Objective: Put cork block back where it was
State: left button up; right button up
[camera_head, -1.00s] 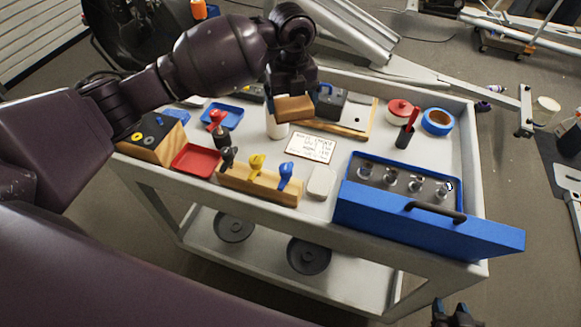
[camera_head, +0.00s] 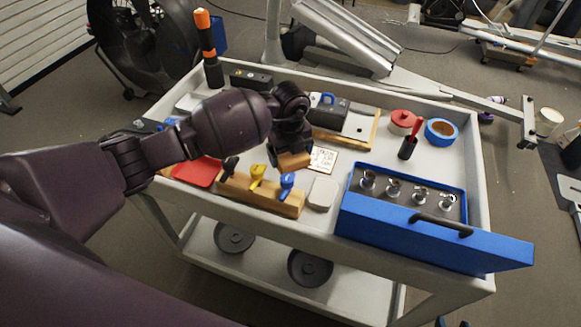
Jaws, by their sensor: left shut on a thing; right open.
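The cork block (camera_head: 295,161) is a brown block held by my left gripper (camera_head: 288,150), which is shut on it. The block is over the cart top, just behind the wooden holder (camera_head: 235,190) with black, yellow and blue-handled tools. A white card with writing (camera_head: 323,159) lies just right of the block. I cannot tell whether the block touches the surface. My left forearm hides part of the cart's left side.
A blue case (camera_head: 400,222) with metal pieces fills the front right. A light grey block (camera_head: 323,193) sits right of the holder, a red tray (camera_head: 198,172) left. Behind are a wooden board (camera_head: 352,137), red container (camera_head: 402,121), blue tape roll (camera_head: 441,131) and an orange-topped black tool (camera_head: 209,55).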

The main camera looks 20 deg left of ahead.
aim_at(290, 169)
pick_arm(q)
jog(key=shift+f+b, duration=0.35)
jog(key=shift+f, duration=2.45)
jog(key=shift+f, duration=0.1)
jog(key=shift+f, duration=0.3)
jog(key=o, duration=0.6)
jog(key=shift+o, duration=0.2)
jog(key=shift+r, duration=0.55)
notch_tip(290, 169, up, 12)
jog(key=shift+f+p, duration=0.15)
jog(key=shift+p, duration=0.5)
